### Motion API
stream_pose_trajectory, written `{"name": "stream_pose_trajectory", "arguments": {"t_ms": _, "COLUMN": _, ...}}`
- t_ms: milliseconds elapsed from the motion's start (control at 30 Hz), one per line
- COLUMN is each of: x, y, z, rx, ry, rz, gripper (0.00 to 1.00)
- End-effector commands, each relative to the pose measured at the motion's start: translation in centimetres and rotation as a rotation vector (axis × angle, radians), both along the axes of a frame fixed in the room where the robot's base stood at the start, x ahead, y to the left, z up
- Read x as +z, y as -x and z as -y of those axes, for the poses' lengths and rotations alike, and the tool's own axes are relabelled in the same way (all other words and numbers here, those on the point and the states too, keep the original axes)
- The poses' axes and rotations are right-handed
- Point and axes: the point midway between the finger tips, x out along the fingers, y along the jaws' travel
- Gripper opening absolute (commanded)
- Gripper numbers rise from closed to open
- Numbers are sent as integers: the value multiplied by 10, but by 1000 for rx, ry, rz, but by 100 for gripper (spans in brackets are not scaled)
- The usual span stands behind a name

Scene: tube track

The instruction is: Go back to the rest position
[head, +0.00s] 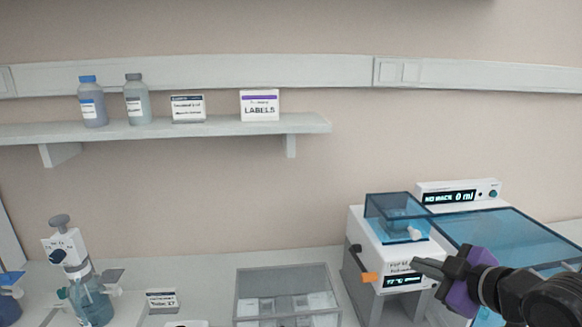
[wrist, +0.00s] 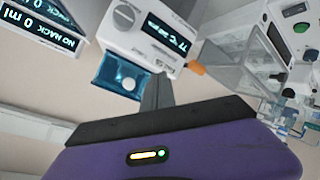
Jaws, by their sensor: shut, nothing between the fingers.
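My gripper (head: 428,268) is at the lower right of the head view, in front of a white instrument with a small display. Its fingers are shut with nothing between them. In the wrist view the shut fingers (wrist: 157,92) rise from the purple gripper body (wrist: 175,150) and overlap the instrument's edge in the picture. The white instrument (head: 371,236) has a blue see-through lid (head: 392,207) and an orange lever (head: 369,277). It shows in the wrist view too, seen tilted. I cannot tell whether the fingers touch it.
A second instrument with a display (head: 458,195) and a wide blue cover (head: 510,238) stands at the right. A clear bin (head: 287,284) is at bottom centre. A bottle-top dispenser (head: 85,275) stands at left. A wall shelf (head: 220,126) holds two bottles and two boxes.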

Motion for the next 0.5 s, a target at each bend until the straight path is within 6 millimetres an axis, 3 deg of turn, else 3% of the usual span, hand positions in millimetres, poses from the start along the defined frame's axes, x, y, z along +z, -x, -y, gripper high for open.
{"name": "stream_pose_trajectory", "arguments": {"t_ms": 33, "x": 15, "y": -5, "z": -16, "rx": -21, "ry": -98, "rz": 82, "gripper": 0}}
{"name": "stream_pose_trajectory", "arguments": {"t_ms": 100, "x": 37, "y": -8, "z": -29, "rx": -58, "ry": -223, "rz": 188, "gripper": 0}}
{"name": "stream_pose_trajectory", "arguments": {"t_ms": 233, "x": 66, "y": -3, "z": -42, "rx": -130, "ry": -437, "rz": 352, "gripper": 0}}
{"name": "stream_pose_trajectory", "arguments": {"t_ms": 367, "x": 78, "y": 14, "z": -45, "rx": -203, "ry": -624, "rz": 476, "gripper": 0}}
{"name": "stream_pose_trajectory", "arguments": {"t_ms": 500, "x": 73, "y": 40, "z": -44, "rx": -290, "ry": -791, "rz": 573, "gripper": 0}}
